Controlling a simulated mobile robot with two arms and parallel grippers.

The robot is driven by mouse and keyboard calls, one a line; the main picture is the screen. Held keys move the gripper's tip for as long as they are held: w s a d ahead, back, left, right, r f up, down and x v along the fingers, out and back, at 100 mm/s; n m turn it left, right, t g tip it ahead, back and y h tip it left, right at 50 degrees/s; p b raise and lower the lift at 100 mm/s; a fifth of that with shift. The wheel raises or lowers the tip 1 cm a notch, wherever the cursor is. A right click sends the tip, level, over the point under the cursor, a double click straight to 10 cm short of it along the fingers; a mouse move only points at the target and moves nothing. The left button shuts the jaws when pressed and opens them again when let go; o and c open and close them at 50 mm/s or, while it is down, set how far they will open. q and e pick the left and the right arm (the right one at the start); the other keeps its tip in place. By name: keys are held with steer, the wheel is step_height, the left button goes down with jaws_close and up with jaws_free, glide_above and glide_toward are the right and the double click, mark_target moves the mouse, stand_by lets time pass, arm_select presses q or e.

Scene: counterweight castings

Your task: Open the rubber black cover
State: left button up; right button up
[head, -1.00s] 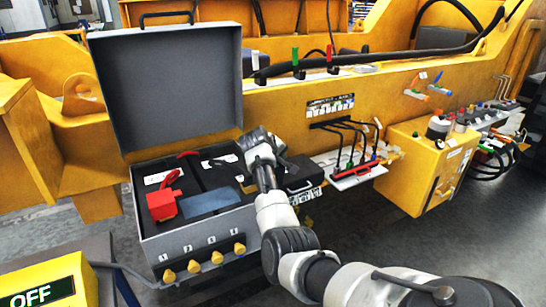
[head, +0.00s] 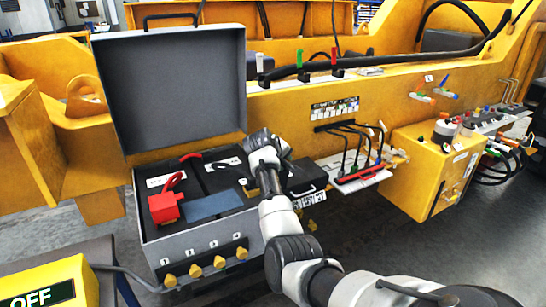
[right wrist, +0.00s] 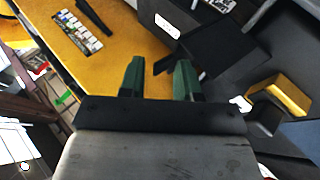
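A grey metal box (head: 199,242) stands with its lid (head: 172,90) raised. Inside are dark compartments, a red part (head: 164,207) and a blue-grey plate (head: 213,206). A black flap-like piece (right wrist: 226,54) shows just beyond my right fingers in the right wrist view; I cannot tell for certain that it is the rubber cover. My right gripper (right wrist: 159,78) has its two green fingers apart with nothing clearly between them. In the head view my right arm reaches over the box's right side and hides part of it. My left gripper is not in view.
A small black case (head: 307,176) sits right of the box. A rack with black cables (head: 356,176) and a yellow cabinet (head: 428,175) stand further right. A yellow OFF block (head: 45,285) is at the lower left. The yellow beam runs behind the box.

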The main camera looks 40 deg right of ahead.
steer(key=b+v, duration=0.2)
steer(key=v, duration=0.8)
steer(key=shift+a+r, duration=0.1)
steer(key=shift+a, duration=0.05)
steer(key=shift+w, duration=0.1)
